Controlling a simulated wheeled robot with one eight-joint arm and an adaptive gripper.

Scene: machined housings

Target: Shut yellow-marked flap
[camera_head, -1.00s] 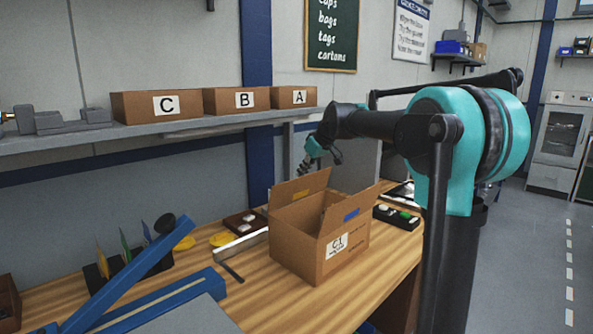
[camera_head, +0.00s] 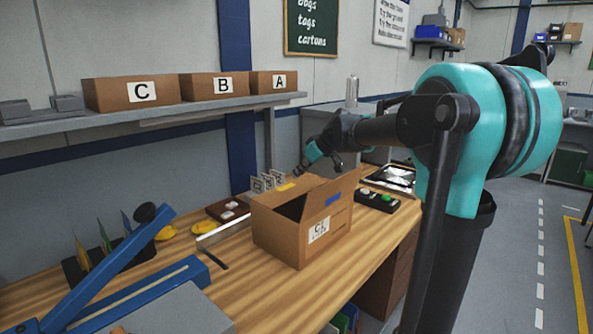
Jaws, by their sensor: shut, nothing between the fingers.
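The cardboard carton (camera_head: 275,235), labelled C1, stands on the wooden bench. Its yellow-marked flap (camera_head: 272,192) is at the far left side, with the yellow mark near its upper edge. This flap now sits low and looks tilted inward, not fully flat. A dark opening still shows beside it. The blue-marked flap (camera_head: 340,190) stands up on the right side. My gripper (camera_head: 299,171) is shut and empty, just above and behind the yellow-marked flap. I cannot tell whether it touches the flap.
A metal strip (camera_head: 222,234) and blue lever tool (camera_head: 120,270) lie to the left. Small lettered cards (camera_head: 262,182) stand behind. A shelf above holds boxes C, B and A.

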